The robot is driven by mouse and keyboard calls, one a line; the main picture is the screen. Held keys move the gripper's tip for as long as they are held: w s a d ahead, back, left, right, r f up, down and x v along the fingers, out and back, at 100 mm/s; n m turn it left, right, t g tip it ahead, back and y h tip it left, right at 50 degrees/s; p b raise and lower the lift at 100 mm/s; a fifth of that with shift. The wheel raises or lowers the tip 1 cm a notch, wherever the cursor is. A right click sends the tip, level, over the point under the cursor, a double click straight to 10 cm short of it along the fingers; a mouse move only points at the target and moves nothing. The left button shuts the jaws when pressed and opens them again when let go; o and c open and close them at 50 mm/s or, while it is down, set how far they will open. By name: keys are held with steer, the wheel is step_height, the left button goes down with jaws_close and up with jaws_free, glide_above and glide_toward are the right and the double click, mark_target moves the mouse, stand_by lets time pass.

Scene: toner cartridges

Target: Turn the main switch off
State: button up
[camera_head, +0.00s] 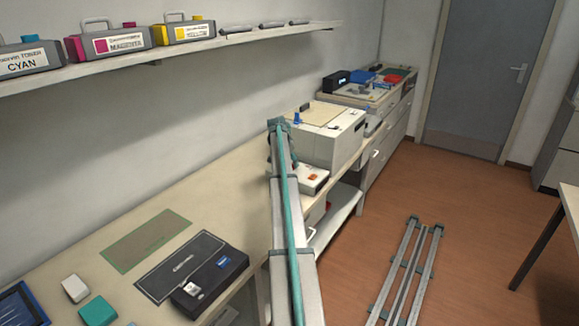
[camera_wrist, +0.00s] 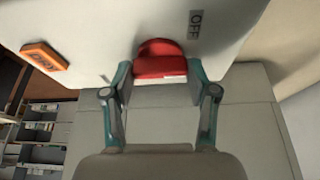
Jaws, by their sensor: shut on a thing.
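The red switch (camera_wrist: 160,62) shows in the wrist view on a pale housing (camera_wrist: 110,30), with a grey OFF label (camera_wrist: 196,24) to its upper right. My gripper (camera_wrist: 160,82) has its two teal fingers at either side of the red switch, shut on it. The fingers hide part of its sides. In the camera_head view, my arm reaches toward the cream printer-like machine (camera_head: 325,140) on the bench; I cannot make out the gripper's fingers or this switch there.
An orange, lettered block (camera_wrist: 43,56) sits left of the switch. A low box (camera_head: 312,178) with a red spot stands before the machine. Toner cartridges (camera_head: 122,42) stand on the shelf above. Metal rails (camera_head: 408,265) run along the floor.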

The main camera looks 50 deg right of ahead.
steer(key=n+t+b, duration=0.1)
steer(key=n, duration=0.3)
steer(key=shift+s+n+t, duration=0.1)
steer(key=shift+n+t, duration=0.2)
steer(key=shift+t, duration=0.1)
steer(key=n, duration=0.2)
steer(key=n+t+y+b, duration=0.1)
steer(key=n, duration=0.1)
steer(key=shift+d+n+y, duration=0.1)
steer(key=shift+n+y, duration=0.2)
steer(key=shift+n, duration=0.1)
steer(key=shift+t, duration=0.3)
steer(key=o, duration=1.2)
steer(key=shift+c, duration=0.2)
steer(key=shift+r, duration=0.1)
steer(key=v, duration=1.2)
